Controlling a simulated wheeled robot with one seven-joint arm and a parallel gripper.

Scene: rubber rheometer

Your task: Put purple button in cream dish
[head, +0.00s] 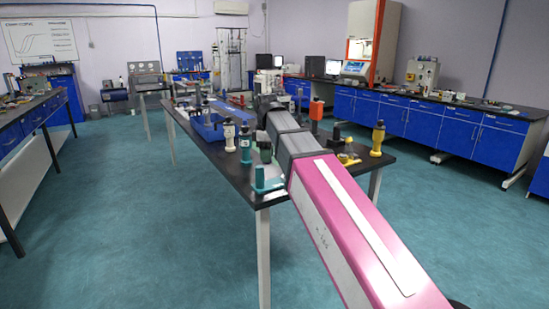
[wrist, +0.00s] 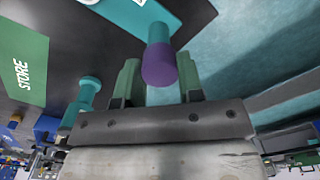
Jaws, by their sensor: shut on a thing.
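The purple button (wrist: 159,68) shows in the wrist view as a short round purple piece between the two green fingers of my gripper (wrist: 158,60). My gripper is shut on it. A teal post (wrist: 158,33) lines up directly behind the button, and I cannot tell whether the two touch. The post is by a teal base plate (wrist: 120,14). In the head view a teal stand (head: 268,186) is at the near end of the dark table. I cannot make out the button in the head view. I cannot make out the cream dish in either view.
The dark table (head: 225,165) holds a blue bin (head: 207,128), a white-and-dark bottle (head: 229,134), a teal bottle (head: 246,146) and a yellow bottle (head: 377,139). A green mat marked STORE (wrist: 22,62) lies left in the wrist view. The table edge is close to the stand.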

